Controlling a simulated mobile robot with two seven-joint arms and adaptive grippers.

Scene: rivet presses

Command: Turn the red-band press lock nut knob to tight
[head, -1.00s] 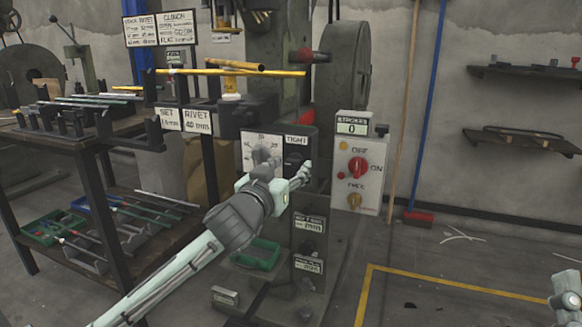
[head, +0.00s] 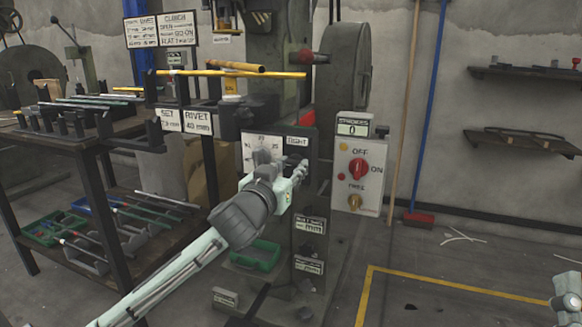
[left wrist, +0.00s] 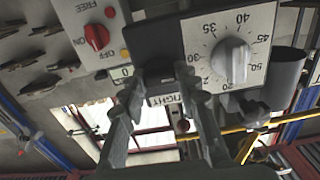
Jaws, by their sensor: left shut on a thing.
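The lock nut knob is a dark knob beside the TIGHT label (head: 297,141) on the press's dark front plate. My left gripper (head: 297,168) covers it in the head view. In the left wrist view my left gripper (left wrist: 158,78) has its two fingers on either side of the dark knob, close against the plate (left wrist: 152,40). The fingers are shut on the knob, whose shape and pointing are mostly hidden. The TIGHT label (left wrist: 165,98) shows upside down between the fingers. Only a piece of my right arm shows at the lower right edge; its fingers do not show.
A numbered dial with a grey knob (head: 264,157) sits just left of the lock nut knob. A control box with a red switch (head: 358,168) stands to the right. A rack with yellow rods (head: 230,73) is above left. A green bin (head: 256,256) lies below.

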